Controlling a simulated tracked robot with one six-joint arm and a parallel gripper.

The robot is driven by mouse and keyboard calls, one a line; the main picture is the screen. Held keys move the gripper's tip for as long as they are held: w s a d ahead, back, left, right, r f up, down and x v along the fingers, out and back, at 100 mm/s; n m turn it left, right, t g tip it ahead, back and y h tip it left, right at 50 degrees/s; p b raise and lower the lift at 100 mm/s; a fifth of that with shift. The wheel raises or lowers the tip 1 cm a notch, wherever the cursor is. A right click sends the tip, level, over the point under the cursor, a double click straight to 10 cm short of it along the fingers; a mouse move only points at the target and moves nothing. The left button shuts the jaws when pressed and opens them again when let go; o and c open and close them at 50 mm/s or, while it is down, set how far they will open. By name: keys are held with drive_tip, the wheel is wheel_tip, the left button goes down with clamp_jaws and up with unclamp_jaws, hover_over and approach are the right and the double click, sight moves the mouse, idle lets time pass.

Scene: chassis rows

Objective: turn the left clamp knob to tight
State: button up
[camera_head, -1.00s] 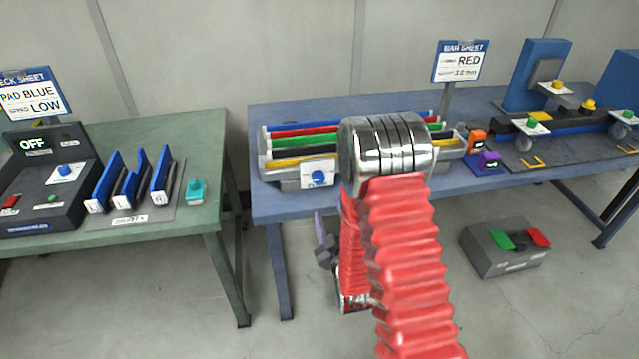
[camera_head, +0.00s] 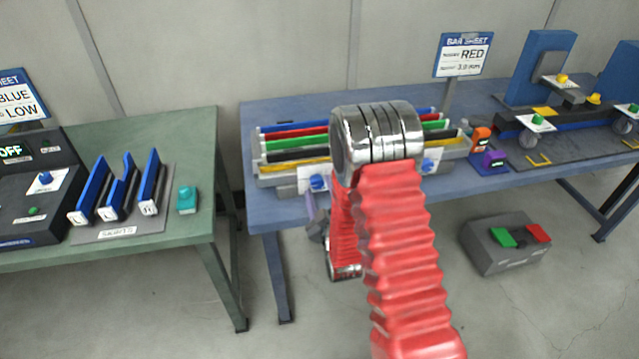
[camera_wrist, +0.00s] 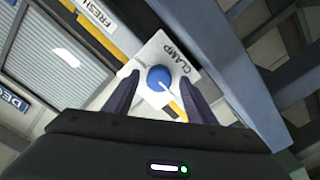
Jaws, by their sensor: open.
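The left clamp knob (camera_head: 319,182) is blue on a white plate at the left front of the bar rack. In the wrist view this knob (camera_wrist: 158,76) shows a pale pointer line, and its white plate (camera_wrist: 185,62) reads CLAMP. My gripper (camera_wrist: 160,84) is open, with one dark finger on each side of the knob and visible gaps between. In the head view my gripper (camera_head: 314,212) is just below and in front of the plate, partly hidden by my red arm. A second blue knob (camera_head: 428,166) is at the rack's right end.
The bar rack (camera_head: 275,177) with coloured bars stands on the blue table (camera_head: 262,207). My arm hides its middle. A green table (camera_head: 200,235) is at left; a grey pedal box (camera_head: 505,245) is on the floor.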

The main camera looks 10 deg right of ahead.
drive_tip(key=shift+w+a, duration=0.1)
drive_tip(key=shift+w, duration=0.6)
drive_tip(key=shift+c, duration=0.2)
drive_tip(key=c, duration=1)
